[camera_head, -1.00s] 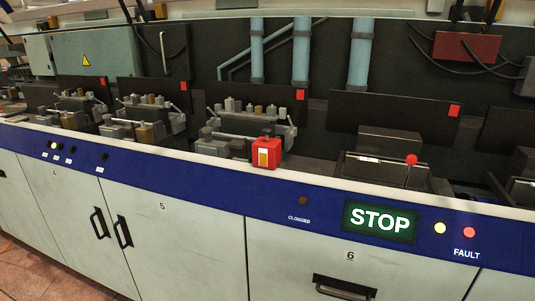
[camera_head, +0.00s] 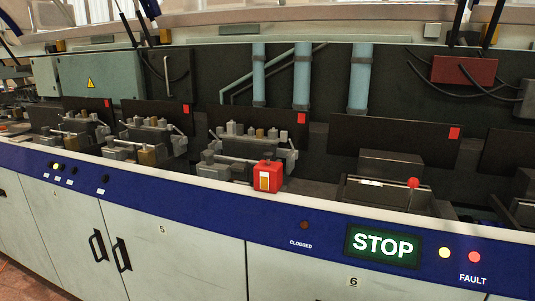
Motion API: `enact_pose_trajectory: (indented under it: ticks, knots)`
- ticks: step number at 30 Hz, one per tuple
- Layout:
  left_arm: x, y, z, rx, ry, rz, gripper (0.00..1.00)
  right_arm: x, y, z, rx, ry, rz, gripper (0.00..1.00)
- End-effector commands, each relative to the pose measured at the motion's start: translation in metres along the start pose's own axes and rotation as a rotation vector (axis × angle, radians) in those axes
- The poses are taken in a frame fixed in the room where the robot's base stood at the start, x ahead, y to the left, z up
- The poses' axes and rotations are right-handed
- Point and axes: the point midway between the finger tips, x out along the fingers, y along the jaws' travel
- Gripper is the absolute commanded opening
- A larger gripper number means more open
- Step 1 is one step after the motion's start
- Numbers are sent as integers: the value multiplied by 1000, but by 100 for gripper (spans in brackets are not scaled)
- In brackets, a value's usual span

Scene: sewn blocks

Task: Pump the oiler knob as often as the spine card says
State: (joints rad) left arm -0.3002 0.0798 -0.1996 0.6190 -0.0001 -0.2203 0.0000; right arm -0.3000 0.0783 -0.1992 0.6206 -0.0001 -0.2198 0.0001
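A red ball knob (camera_head: 413,183) stands on a thin rod at the right station, behind the blue panel strip. I cannot tell for certain that it is the oiler knob. A small red box (camera_head: 268,176) sits on the machine's front ledge near the middle. Its front has a pale yellowish label (camera_head: 264,181), too small to read. No card with a readable number shows. Neither of my grippers is in view.
A blue panel strip (camera_head: 200,207) runs along the front, with a lit STOP sign (camera_head: 382,246), a CLOGGED lamp (camera_head: 304,225) and a FAULT lamp (camera_head: 474,256). Grey metal blocks (camera_head: 245,150) fill the stations behind. Pale cabinet doors (camera_head: 180,255) are below.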

Motion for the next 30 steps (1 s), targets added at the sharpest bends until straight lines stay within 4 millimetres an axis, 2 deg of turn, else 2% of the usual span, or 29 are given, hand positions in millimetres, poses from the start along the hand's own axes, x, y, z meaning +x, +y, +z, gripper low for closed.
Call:
enact_pose_trajectory:
  ticks: [3,30]
  knots:
    - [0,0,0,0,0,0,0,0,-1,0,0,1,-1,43]
    - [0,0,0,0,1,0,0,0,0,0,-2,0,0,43]
